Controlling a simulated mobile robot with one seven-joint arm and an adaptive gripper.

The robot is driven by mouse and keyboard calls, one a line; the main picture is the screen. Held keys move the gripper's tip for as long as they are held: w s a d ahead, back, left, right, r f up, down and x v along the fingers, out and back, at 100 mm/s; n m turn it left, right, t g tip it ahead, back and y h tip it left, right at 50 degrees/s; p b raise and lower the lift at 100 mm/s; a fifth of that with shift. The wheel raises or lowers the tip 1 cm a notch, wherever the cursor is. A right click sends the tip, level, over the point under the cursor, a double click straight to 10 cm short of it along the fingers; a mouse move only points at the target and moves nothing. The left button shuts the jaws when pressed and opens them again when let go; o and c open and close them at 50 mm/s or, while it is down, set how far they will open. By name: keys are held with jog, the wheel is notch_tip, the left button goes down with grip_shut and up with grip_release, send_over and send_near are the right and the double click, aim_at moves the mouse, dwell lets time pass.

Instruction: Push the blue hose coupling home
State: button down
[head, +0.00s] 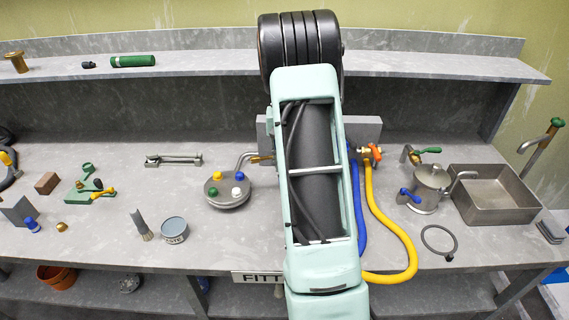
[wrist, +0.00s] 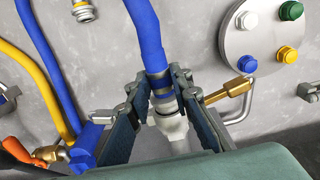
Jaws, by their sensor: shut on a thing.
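In the wrist view the blue hose (wrist: 148,35) comes down from the top and ends in a grey ringed coupling (wrist: 163,97). My gripper (wrist: 161,88) is shut on this coupling, with one finger on each side. A pale fitting (wrist: 173,128) lies directly below the coupling, in line with it. Whether the coupling is fully seated on the fitting cannot be told, as the fingers and my gripper's body hide part of the joint. In the head view a stretch of blue hose (head: 360,215) shows right of my arm, which hides my gripper and the coupling.
A yellow hose (head: 388,225) loops right of my arm, from an orange-handled valve (head: 370,153). A brass pipe (wrist: 228,92) runs close to the right finger. A round lid with coloured knobs (head: 228,192) stands left of my arm. A metal basin (head: 497,197) is at the right.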

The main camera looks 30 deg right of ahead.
jog(key=shift+w+d, duration=0.35)
jog(key=shift+w, duration=0.15)
jog(key=shift+w+d, duration=0.1)
jog(key=c, duration=1.7)
grip_release()
jog(key=shift+o, duration=0.2)
notch_tip(320, 180, up, 12)
